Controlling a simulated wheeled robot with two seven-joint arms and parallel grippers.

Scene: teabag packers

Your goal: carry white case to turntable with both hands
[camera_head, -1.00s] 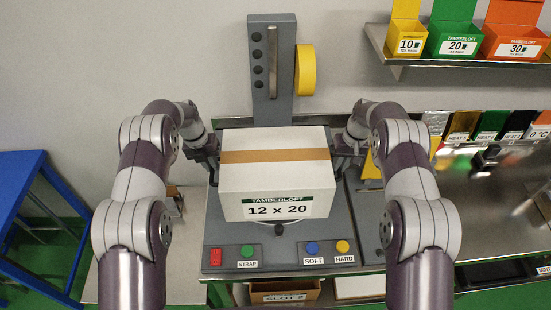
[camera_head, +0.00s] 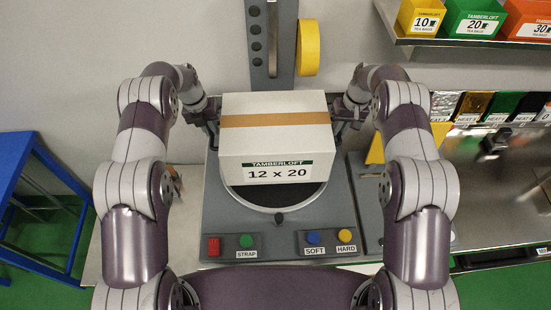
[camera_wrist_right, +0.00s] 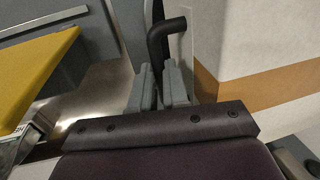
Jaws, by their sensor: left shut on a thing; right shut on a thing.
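The white case (camera_head: 277,143) is a carton with a brown tape band and a "TAMBERLOFT 12 x 20" label. It is level over the round turntable (camera_head: 278,208), whose front rim shows below it. I cannot tell whether its base touches the disc. My left gripper (camera_head: 213,127) is at the case's left side, shut on it, its fingertips mostly hidden. My right gripper (camera_head: 340,124) is at the right side. In the right wrist view the right gripper's fingers (camera_wrist_right: 160,88) close around a dark handle (camera_wrist_right: 164,38) beside the case (camera_wrist_right: 250,45).
The grey machine base (camera_head: 220,215) has a red switch and green, blue and yellow buttons in front. A grey column (camera_head: 257,45) with a yellow roll (camera_head: 308,48) stands behind the case. A shelf (camera_head: 450,40) with tea boxes hangs at upper right. A blue table (camera_head: 20,180) stands left.

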